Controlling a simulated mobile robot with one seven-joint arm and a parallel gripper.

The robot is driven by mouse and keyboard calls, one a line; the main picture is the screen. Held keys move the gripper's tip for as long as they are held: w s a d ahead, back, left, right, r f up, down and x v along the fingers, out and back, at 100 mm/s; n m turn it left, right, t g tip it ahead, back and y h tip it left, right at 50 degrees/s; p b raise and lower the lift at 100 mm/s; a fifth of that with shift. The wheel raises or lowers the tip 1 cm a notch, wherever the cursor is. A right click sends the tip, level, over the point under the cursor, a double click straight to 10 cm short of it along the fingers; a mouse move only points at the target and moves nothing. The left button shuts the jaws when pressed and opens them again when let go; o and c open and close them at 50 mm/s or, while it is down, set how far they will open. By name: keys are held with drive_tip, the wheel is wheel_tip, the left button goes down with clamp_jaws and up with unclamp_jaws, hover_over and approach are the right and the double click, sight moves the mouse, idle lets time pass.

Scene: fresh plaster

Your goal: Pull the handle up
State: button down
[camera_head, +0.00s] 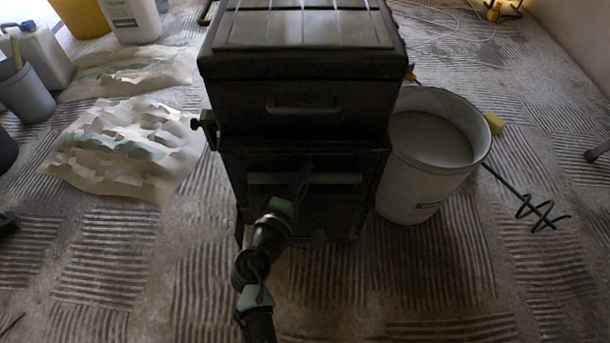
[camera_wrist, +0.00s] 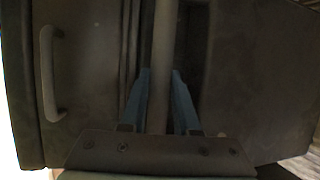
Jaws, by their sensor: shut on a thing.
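A dark box-shaped unit (camera_head: 300,75) with a slatted top stands on the floor in the middle of the head view. A pale horizontal bar handle (camera_head: 335,179) crosses its lower front. My gripper (camera_head: 302,182) is shut on this bar, near its middle. In the wrist view, the bar handle (camera_wrist: 164,50) runs up the picture between the two blue fingers of my gripper (camera_wrist: 161,95). A smaller handle (camera_head: 303,109) is higher on the unit's front; it also shows in the wrist view (camera_wrist: 48,75). My arm hides part of the lower front.
A white bucket (camera_head: 408,193) stands close against the unit's right side. A mixing paddle (camera_head: 540,210) lies to its right. Crumpled sheets (camera_head: 120,150) lie on the floor to the left, near a grey bucket (camera_head: 27,95) and a canister (camera_head: 40,50). The striped floor in front is clear.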

wheel_tip(320, 180, up, 36)
drive_tip(key=p, duration=3.2)
drive_tip(key=shift+r, duration=0.3)
drive_tip(key=c, duration=0.7)
unclamp_jaws()
drive_tip(key=shift+o, duration=0.2)
drive_tip(key=v, duration=1.3)
